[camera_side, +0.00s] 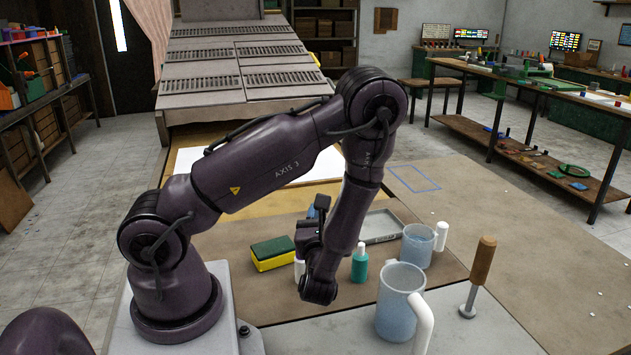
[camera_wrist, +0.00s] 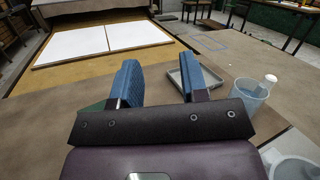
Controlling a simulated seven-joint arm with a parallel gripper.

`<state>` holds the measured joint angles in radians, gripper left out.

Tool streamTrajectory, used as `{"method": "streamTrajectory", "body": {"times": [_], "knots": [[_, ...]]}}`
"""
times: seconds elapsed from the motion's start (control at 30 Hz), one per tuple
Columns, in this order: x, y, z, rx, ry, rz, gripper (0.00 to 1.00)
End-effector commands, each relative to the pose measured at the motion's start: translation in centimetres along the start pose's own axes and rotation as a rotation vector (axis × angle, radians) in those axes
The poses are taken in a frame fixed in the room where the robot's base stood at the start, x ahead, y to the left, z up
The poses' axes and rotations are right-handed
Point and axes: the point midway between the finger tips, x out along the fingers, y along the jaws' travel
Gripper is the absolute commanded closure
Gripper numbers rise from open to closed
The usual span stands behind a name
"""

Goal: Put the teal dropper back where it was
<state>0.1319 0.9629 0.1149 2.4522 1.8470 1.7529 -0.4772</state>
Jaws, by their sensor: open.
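The teal dropper (camera_side: 359,264), a small teal bottle with a white top, stands upright on the brown work surface in the side view. It is just right of my lower arm, apart from it. I do not see it in the wrist view. My gripper (camera_wrist: 160,82) is open with nothing between its blue-padded fingers in the wrist view. In the side view my wrist hides most of it, and a bit of blue pad shows above and to the left of the dropper. Another small white-topped item (camera_side: 299,267) is partly hidden behind my wrist.
A grey tray (camera_side: 381,238) lies behind the dropper. A clear cup of bluish liquid (camera_side: 417,248) and a larger jug (camera_side: 396,310) stand to its right. A wooden-handled tool (camera_side: 481,265) stands farther right. A yellow-green sponge (camera_side: 272,254) lies left. White sheets (camera_wrist: 104,41) lie beyond.

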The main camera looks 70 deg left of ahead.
Motion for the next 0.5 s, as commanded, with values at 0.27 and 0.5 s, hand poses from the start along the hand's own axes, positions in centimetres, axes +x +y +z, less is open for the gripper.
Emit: {"method": "streamTrajectory", "body": {"times": [0.27, 0.5], "knots": [[-0.2, 4.3, 8.2, -0.334, 0.032, 0.661, 0.59], [-4.8, 5.5, 10.9, -0.747, 0.302, 1.123, 0.59]]}}
